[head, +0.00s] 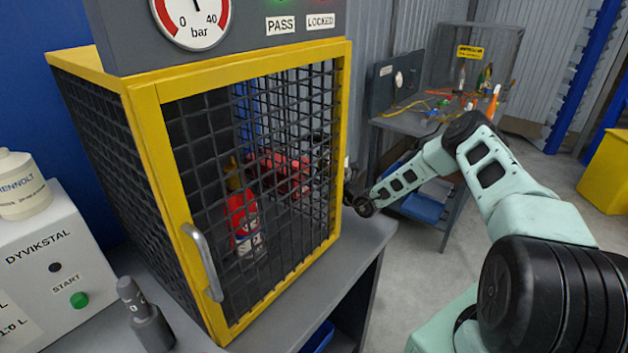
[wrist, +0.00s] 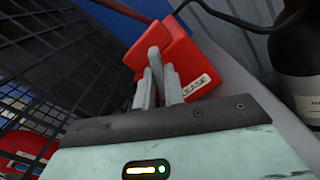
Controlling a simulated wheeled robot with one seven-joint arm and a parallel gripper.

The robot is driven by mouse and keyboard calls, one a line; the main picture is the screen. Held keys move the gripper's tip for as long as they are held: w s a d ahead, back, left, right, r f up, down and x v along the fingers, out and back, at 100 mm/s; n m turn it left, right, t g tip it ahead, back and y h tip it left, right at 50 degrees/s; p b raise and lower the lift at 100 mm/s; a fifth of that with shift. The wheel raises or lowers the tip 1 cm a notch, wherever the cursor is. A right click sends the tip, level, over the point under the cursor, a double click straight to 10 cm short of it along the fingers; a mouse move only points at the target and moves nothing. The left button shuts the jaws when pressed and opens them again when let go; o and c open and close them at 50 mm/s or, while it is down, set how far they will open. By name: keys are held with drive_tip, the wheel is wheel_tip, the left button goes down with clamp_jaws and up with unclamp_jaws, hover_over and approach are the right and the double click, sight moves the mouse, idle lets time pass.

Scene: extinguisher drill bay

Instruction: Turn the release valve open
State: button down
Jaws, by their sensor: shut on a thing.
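The release valve is a red block (wrist: 192,62) with a partly readable white label ending in "EASE", seen in the wrist view. In the head view my arm reaches behind the right side of the yellow-framed mesh cage (head: 136,125), and the fingers and valve are not clearly visible there.
A red extinguisher (head: 242,218) stands inside the closed cage. A dark bottle (wrist: 299,55) stands right of the valve in the wrist view. The gauge (head: 192,18) is above the cage. A cluttered bench (head: 425,118) is behind my arm.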

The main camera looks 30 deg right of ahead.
drive_tip(key=c, duration=1.5)
unclamp_jaws()
drive_tip(key=shift+s+d, duration=0.1)
drive_tip(key=b+v, duration=0.4)
drive_tip(key=v, duration=1.3)
drive_tip(key=shift+s, duration=0.1)
